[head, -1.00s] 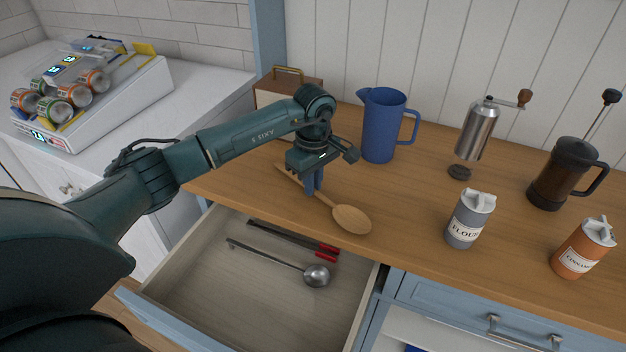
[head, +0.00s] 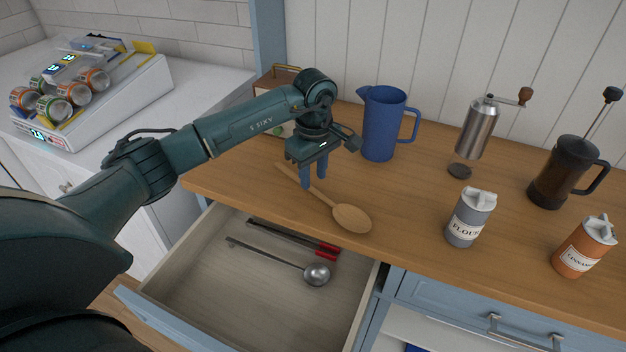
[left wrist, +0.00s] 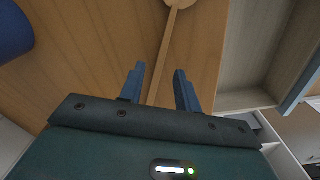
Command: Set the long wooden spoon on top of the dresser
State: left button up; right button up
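The long wooden spoon (head: 349,216) lies flat on the wooden top of the dresser (head: 415,210), its bowl toward the front edge and its handle running back to the left. My left gripper (head: 313,184) is over the handle with its two blue fingers apart. In the left wrist view the spoon's handle (left wrist: 168,55) runs between the open fingertips (left wrist: 158,72), and nothing is gripped. The exact gap between the fingers and the top cannot be told. My right gripper is not in view.
An open drawer (head: 190,255) below holds a ladle (head: 316,275) and red-tipped tongs (head: 328,250). A blue pitcher (head: 380,125) stands just right of my gripper. A grinder (head: 476,130), flour canister (head: 469,218), cinnamon canister (head: 583,248) and French press (head: 560,175) stand farther right.

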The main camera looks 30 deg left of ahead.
aim_at(314, 189)
pick_arm(q)
notch_tip(314, 189, up, 10)
jog(key=b, duration=0.1)
jog(key=shift+f, duration=0.15)
dwell(0.5)
